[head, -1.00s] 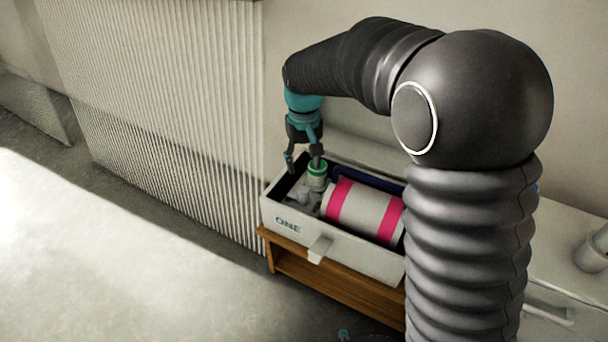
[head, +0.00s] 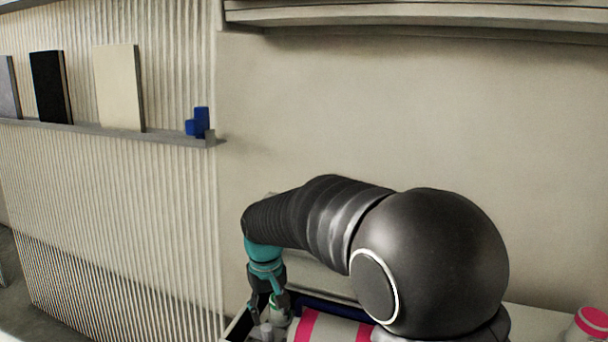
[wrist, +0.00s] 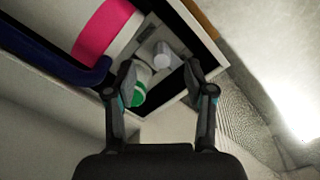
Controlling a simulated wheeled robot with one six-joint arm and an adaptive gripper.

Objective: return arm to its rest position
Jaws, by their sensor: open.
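My gripper (head: 263,312) hangs down over the left end of an open box (head: 238,324). In the wrist view my gripper (wrist: 160,78) is open, its two fingers well apart. A jar with a green band (wrist: 139,92) shows beside the left finger, which partly covers it. A small pale bottle (wrist: 162,54) lies between and beyond the fingertips. Nothing is clearly gripped. My arm is bent, reaching out to the left from its dark round joint.
A jar with a pink lid (head: 592,321) stands at far right. A wall shelf (head: 170,136) holds panels and blue blocks (head: 200,123). An overhead ledge (head: 420,18) runs along the top.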

